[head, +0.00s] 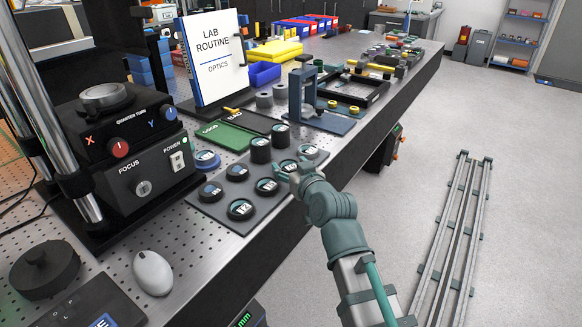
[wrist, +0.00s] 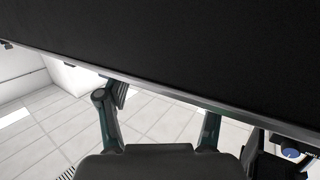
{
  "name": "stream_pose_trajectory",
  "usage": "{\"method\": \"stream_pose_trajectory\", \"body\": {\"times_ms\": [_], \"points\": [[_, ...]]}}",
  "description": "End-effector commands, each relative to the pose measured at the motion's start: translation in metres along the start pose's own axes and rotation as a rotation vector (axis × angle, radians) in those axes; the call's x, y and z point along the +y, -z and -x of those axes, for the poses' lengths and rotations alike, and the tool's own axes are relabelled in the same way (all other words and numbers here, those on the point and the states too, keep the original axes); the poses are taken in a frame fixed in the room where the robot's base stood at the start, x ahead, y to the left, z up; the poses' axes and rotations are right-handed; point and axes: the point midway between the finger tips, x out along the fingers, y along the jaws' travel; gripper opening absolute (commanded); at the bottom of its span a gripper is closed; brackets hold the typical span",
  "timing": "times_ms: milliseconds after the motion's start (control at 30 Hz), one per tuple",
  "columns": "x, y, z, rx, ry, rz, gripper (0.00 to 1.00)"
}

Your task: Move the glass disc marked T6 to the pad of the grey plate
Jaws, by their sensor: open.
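Several dark round holders with glass discs sit on a dark grey plate (head: 233,226) near the front edge of the bench. One disc (head: 241,209) at the plate's near end has a small pale mark, and another disc (head: 267,186) lies behind it. The marks are too small to read, so I cannot tell which disc is T6. I cannot make out which spot is the pad. My gripper (head: 289,175) is at the plate's right side, hiding part of it. In the wrist view my gripper (wrist: 160,103) is open and empty, with a dark surface filling the top.
A control box (head: 128,150) and a mouse (head: 153,272) are at left. Green and black trays (head: 226,137), a blue-grey stand (head: 303,96) and a sign (head: 215,60) stand behind the plate. Yellow and blue bins are farther back. The floor at right is open beside rails (head: 455,230).

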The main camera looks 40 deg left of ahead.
Motion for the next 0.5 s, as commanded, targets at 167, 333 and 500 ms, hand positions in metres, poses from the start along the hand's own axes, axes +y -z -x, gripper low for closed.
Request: {"method": "stream_pose_trajectory", "body": {"times_ms": [167, 333, 500], "points": [[0.0, 0.001, 0.021, 0.001, -0.001, 0.0, 0.67], [0.0, 0.0, 0.057, 0.002, -0.001, 0.0, 0.67], [0.0, -0.004, 0.07, 0.003, 0.0, 0.002, 0.67]]}}
